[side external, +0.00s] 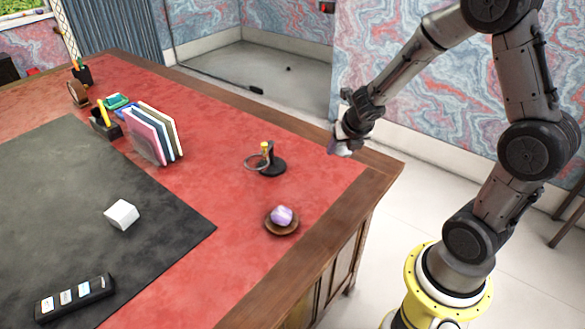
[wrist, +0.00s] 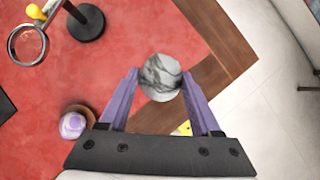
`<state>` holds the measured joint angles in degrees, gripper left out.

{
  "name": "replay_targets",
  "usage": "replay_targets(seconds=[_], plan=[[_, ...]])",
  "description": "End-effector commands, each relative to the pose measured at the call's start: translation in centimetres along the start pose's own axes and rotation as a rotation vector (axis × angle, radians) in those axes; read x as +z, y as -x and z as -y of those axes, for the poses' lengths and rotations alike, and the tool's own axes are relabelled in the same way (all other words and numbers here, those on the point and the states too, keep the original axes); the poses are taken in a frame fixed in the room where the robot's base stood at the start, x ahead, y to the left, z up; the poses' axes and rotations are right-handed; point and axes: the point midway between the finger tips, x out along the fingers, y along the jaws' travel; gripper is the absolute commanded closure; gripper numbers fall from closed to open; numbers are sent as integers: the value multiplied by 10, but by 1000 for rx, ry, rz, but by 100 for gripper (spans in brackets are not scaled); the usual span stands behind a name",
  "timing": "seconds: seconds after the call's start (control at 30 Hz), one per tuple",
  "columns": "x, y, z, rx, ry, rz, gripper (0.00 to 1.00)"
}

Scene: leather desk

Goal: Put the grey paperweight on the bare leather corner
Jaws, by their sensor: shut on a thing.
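The grey paperweight (wrist: 161,77) is a rounded, marbled grey-and-white stone between my gripper's two purple fingers in the wrist view. My gripper (side external: 341,146) is shut on it in the side view, above the desk's right end. The paperweight shows there only as a small pale patch, mostly hidden by the gripper. The bare red leather corner (side external: 335,178) lies near the desk's wooden edge, below and left of the gripper. In the wrist view the paperweight covers part of the wooden border (wrist: 215,65).
A magnifying glass on a black stand (side external: 272,165) and a brown dish (side external: 282,228) with a purple stone (side external: 281,215) stand nearby. Upright books (side external: 155,135), a white cube (side external: 121,215) and a black tray (side external: 75,298) are farther left. Past the wooden edge is floor.

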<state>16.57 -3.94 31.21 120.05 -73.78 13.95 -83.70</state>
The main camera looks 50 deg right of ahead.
Motion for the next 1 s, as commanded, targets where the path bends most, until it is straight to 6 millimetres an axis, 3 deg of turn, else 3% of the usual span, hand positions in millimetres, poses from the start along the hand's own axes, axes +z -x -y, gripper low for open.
replay_targets(seconds=[0.2,0.43,0.53,0.73,1.0], plan=[[-19,15,-43,313,508,16,100],[-55,39,-55,546,866,21,100],[-63,45,-49,580,916,14,100],[-54,38,-41,558,894,20,100],[-25,-10,-69,557,892,19,100]])
